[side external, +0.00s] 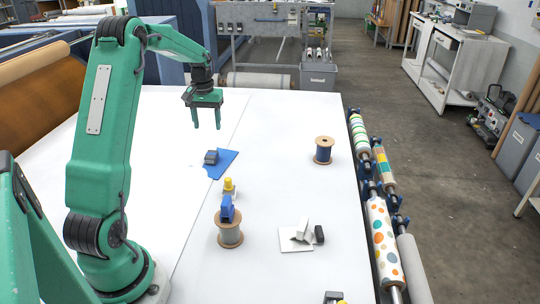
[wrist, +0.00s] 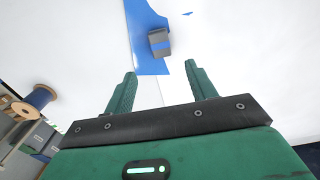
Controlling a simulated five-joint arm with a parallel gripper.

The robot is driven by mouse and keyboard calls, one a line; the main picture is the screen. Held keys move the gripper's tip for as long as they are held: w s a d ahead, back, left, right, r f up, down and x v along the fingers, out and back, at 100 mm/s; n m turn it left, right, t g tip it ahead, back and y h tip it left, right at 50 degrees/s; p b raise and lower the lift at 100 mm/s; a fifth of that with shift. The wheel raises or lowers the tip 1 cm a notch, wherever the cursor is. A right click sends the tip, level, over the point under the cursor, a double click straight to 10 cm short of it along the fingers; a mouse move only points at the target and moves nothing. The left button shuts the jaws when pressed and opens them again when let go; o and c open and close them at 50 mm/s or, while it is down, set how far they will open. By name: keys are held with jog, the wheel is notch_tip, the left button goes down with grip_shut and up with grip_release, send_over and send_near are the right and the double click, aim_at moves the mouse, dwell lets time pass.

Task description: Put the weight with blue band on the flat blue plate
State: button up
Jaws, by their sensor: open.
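The weight with blue band (side external: 211,157) is a small dark grey block. In the wrist view its blue band (wrist: 160,44) shows across the grey body. It sits at the edge of the flat blue plate (side external: 225,164), overlapping it; I cannot tell how much of its base rests on the plate. The plate, an irregular flat blue piece, also shows in the wrist view (wrist: 147,20). My gripper (side external: 206,127) is open and empty, held above the white table, clear of the weight. In the wrist view the weight lies ahead of the open fingers (wrist: 160,70).
A blue spool (side external: 323,150) stands to the right. Nearer are a yellow-topped object (side external: 229,185), a spool with a blue thing on top (side external: 229,234), and a white plate (side external: 295,241) beside a dark block (side external: 319,234). Patterned rolls (side external: 382,240) line the table's right edge.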

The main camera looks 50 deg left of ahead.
dwell(0.5)
jog(key=s+d+r+m+t+y, duration=0.1)
jog(key=s+d+r+m, duration=0.1)
jog(key=d+r, duration=0.55)
jog(key=s+d+r+m+t, duration=0.15)
jog(key=d+r, duration=0.25)
jog(key=d, duration=0.7)
jog(key=s+d+m+t+h, duration=0.1)
jog(key=s+d+m+t, duration=0.2)
jog(key=s+d, duration=1)
jog(key=shift+s+d+m, duration=0.15)
jog(key=shift+d+m, duration=0.9)
jog(key=shift+m, duration=0.2)
